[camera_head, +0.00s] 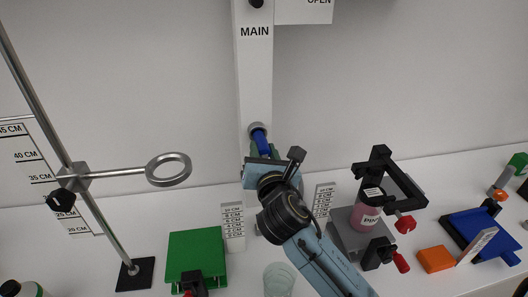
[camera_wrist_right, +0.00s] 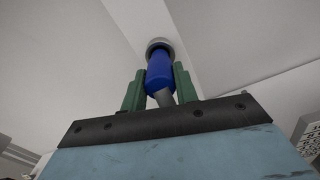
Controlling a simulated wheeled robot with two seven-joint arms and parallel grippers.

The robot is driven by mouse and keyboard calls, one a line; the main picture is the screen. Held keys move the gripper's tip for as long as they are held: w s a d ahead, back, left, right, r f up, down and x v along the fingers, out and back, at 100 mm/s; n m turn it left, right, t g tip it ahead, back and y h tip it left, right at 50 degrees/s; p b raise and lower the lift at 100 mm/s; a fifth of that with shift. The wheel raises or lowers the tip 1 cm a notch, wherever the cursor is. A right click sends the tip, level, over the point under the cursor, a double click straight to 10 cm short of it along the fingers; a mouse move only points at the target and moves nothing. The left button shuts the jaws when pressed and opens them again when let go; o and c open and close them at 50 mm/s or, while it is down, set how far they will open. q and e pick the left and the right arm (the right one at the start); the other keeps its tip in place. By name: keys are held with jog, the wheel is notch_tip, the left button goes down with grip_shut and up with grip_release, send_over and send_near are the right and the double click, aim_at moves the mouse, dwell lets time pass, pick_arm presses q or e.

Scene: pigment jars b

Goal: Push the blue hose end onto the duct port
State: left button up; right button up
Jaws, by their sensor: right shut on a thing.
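The blue hose end (camera_head: 262,143) is held in my right gripper (camera_head: 259,155), at the lower part of the white duct marked MAIN. In the right wrist view the blue hose end (camera_wrist_right: 160,73) stands between the two green fingers of my right gripper (camera_wrist_right: 160,88), which are shut on it. The grey round duct port (camera_head: 257,128) is directly at the hose end's top; it also shows in the right wrist view (camera_wrist_right: 159,44). The hose end's top meets or overlaps the port's rim; I cannot tell how deep it sits. My left gripper is not clearly in view.
A metal stand with a ring (camera_head: 168,169) is at the left. A green plate (camera_head: 196,254) and a clear glass (camera_head: 279,280) are in front. A pink jar (camera_head: 367,212) in a black clamp stand, an orange block (camera_head: 436,259) and a blue tray (camera_head: 462,226) are at the right.

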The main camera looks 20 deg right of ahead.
jog(key=shift+p+x, duration=0.4)
jog(key=shift+x, duration=0.55)
jog(key=o, duration=1)
jog(key=shift+w, duration=0.1)
jog(key=shift+o, duration=0.2)
jog(key=b+v, duration=0.1)
jog(key=v, duration=1.2)
jog(key=shift+s, duration=0.2)
